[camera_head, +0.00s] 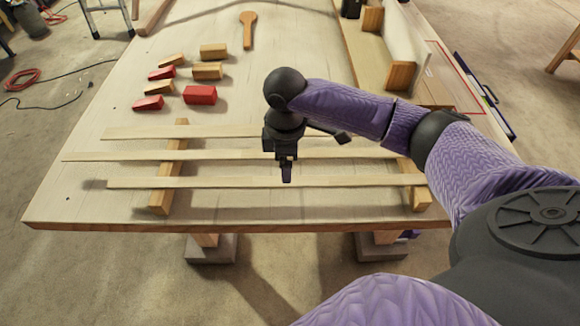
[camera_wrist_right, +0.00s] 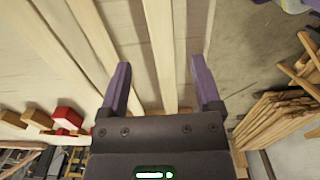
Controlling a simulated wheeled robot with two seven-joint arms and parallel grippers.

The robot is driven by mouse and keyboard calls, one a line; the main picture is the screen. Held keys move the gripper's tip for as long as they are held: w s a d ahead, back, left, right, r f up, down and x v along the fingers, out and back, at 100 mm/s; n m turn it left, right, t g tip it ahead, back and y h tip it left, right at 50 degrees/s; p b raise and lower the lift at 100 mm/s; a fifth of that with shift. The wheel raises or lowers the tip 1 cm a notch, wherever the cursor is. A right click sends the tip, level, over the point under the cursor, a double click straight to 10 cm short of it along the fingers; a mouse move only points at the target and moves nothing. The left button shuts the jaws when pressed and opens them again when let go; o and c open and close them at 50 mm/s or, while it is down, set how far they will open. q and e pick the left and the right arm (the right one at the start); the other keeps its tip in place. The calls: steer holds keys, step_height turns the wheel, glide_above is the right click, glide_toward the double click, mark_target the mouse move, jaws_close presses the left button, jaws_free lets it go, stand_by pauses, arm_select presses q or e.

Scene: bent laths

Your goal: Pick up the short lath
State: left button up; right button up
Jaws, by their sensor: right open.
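Three pale laths lie side by side across two wooden supports on the table. The front lath (camera_head: 215,183) looks shorter than the middle lath (camera_head: 225,156). The back lath (camera_head: 200,132) is partly hidden by my right arm, so its length is hard to judge. My right gripper (camera_head: 287,172) points down over the front lath, near its middle. In the right wrist view the gripper (camera_wrist_right: 160,75) is open, with the front lath (camera_wrist_right: 158,35) running between its two fingers and apart from both. The height of the fingertips over it is unclear. My left gripper is out of view.
The left support (camera_head: 165,190) and right support (camera_head: 416,190) bear the laths. Red blocks (camera_head: 200,95) and wooden blocks (camera_head: 207,71) stand at the back left, with a wooden paddle (camera_head: 248,30) behind. The table's front edge (camera_head: 300,226) is close to the front lath.

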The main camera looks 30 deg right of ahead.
mark_target(297, 181)
step_height(297, 181, down, 5)
steer(key=shift+s+r+b, duration=0.1)
steer(key=shift+s+b, duration=0.05)
steer(key=shift+b, duration=0.5)
jaws_close()
